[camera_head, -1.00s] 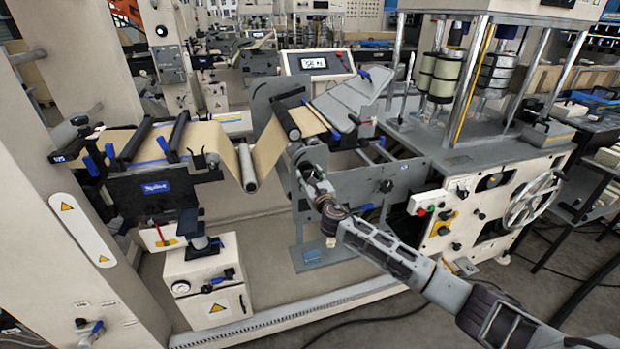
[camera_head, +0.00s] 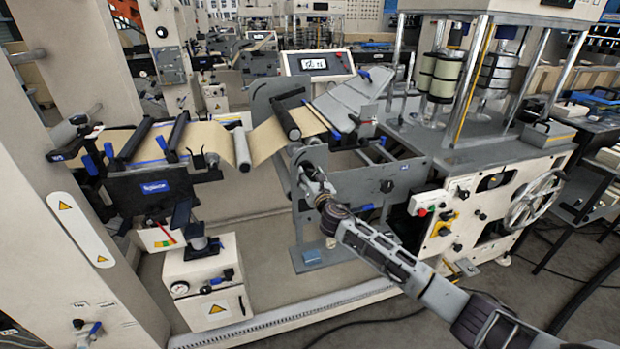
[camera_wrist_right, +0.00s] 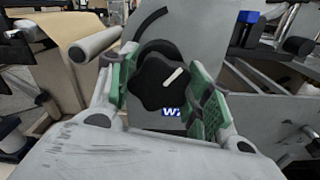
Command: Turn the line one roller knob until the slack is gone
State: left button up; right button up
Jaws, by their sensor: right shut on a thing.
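The roller knob (camera_wrist_right: 158,82) is black and lobed with a white pointer line that leans up to the right in the right wrist view. My right gripper (camera_wrist_right: 162,88) is shut on it, with green finger pads on both sides. In the head view my right gripper (camera_head: 312,178) reaches the grey side plate below the black roller (camera_head: 288,122) and hides the knob. The brown kraft web (camera_head: 268,141) runs from the left table past a pale roller (camera_head: 242,149) up to the black roller, with only a shallow dip. My left gripper is not in view.
A display panel (camera_head: 316,64) stands behind the web; its digits are too small to read surely. A press with a handwheel (camera_head: 532,198) stands at the right. A cream box (camera_head: 207,283) with a warning label stands on the machine base at lower left.

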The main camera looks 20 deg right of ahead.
jog(key=shift+f+m, duration=0.1)
jog(key=shift+m, duration=1)
jog(key=o, duration=1.1)
jog(key=shift+c, duration=0.2)
jog(key=shift+s, duration=0.1)
jog(key=shift+s+p, duration=0.35)
jog(key=shift+s, duration=0.7)
jog(key=shift+s+d+p, duration=0.15)
jog(key=shift+s+p, duration=0.6)
jog(key=shift+s, duration=1.65)
